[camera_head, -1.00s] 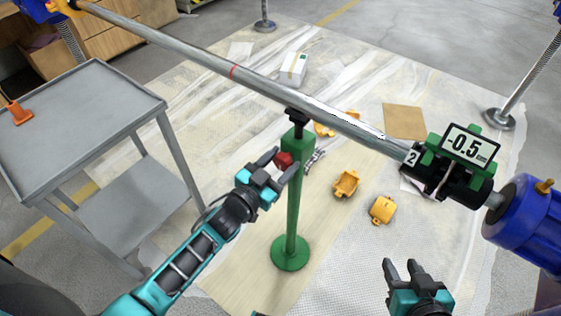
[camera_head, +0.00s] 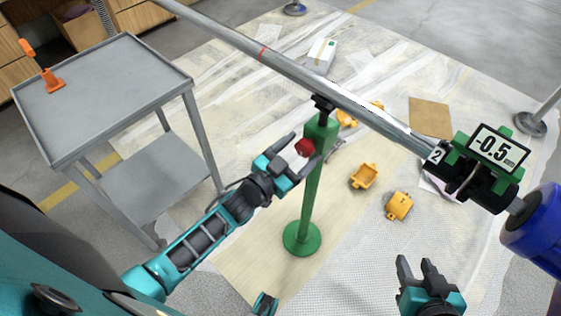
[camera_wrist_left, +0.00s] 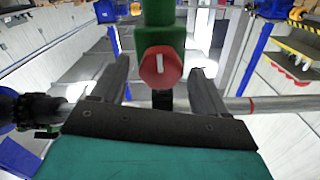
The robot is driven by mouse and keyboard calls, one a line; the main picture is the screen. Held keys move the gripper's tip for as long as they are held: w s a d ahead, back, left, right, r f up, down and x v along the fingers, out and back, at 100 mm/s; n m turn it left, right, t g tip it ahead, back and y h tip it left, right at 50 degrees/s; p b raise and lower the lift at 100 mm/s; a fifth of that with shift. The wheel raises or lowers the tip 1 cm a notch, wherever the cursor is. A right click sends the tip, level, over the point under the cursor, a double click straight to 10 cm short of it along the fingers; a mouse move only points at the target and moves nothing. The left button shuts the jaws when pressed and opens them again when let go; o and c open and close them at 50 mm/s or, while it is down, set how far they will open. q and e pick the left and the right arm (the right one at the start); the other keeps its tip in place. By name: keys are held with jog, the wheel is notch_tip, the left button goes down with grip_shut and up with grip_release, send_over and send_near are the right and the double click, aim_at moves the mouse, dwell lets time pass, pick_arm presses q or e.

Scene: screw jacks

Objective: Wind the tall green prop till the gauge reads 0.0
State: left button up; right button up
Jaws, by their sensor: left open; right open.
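The tall green prop (camera_head: 309,195) stands upright on a round base, its black head under the long grey pipe (camera_head: 300,80). A red hex knob (camera_head: 305,147) sits on its upper part; it also shows in the left wrist view (camera_wrist_left: 160,67) with a white mark on its face. The gauge (camera_head: 498,150) at the pipe's right end reads -0.5. My left gripper (camera_head: 301,153) is open, its fingers to either side of the red knob; I cannot tell whether they touch it. My right gripper (camera_head: 416,266) is open and empty at the lower right.
A grey cart (camera_head: 110,95) with an orange tool (camera_head: 50,80) on it stands at the left. Yellow clamps (camera_head: 364,176) lie on the sheeted floor right of the prop. A blue cylinder (camera_head: 535,230) joins the pipe's right end. A white box (camera_head: 321,54) lies behind.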

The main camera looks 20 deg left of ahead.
pick_arm(q)
jog(key=p+v, duration=0.1)
jog(key=v, duration=1)
jog(key=shift+s, duration=0.4)
jog(key=shift+a+r, duration=0.1)
dwell(1.3)
